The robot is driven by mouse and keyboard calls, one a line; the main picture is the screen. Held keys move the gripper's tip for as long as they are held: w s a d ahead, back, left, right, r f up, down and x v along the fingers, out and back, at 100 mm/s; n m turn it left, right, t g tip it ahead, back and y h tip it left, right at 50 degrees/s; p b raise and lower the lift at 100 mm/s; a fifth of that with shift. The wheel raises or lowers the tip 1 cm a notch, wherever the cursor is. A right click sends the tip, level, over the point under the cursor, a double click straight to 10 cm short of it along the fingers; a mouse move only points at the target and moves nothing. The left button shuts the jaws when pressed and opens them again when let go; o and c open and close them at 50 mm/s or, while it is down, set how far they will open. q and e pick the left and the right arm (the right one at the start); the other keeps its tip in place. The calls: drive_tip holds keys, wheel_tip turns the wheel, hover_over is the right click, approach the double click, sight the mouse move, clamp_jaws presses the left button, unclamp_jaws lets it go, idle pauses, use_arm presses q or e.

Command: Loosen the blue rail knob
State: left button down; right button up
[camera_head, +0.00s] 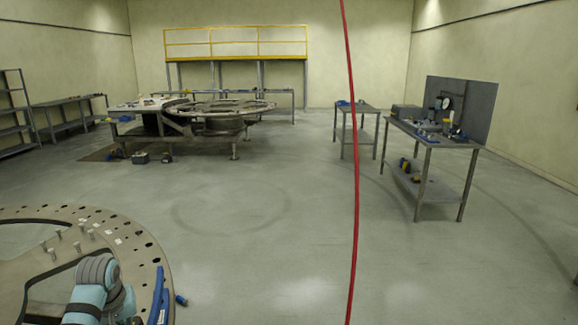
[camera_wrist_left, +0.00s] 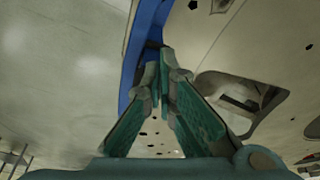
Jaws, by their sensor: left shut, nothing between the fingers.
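The turret plate (camera_head: 140,238) is a large grey ring with holes at the lower left of the head view. A blue rail (camera_head: 158,296) runs along its right edge, and a small blue knob (camera_head: 181,300) sticks out just right of the rail. My left arm reaches over the plate; its fingertips are hidden in the head view. In the left wrist view my left gripper (camera_wrist_left: 161,58) is shut and empty, with its tips close to the blue rail (camera_wrist_left: 135,60); I cannot tell whether they touch. The knob cannot be made out there. My right gripper is not in view.
Several bolts (camera_head: 53,254) stand upright on the plate. A red cable (camera_head: 354,170) hangs down the middle of the head view. Workbenches (camera_head: 435,142) stand at the right and a large round fixture (camera_head: 215,108) at the back left. The floor between is clear.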

use_arm(q)
drive_tip(key=shift+s+f, duration=0.1)
drive_tip(key=shift+f, duration=0.05)
drive_tip(key=shift+w, duration=0.3)
idle(0.6)
drive_tip(key=shift+p, duration=0.3)
drive_tip(key=shift+w+d, duration=0.25)
drive_tip(key=shift+d, duration=0.95)
drive_tip(key=shift+d, duration=0.1)
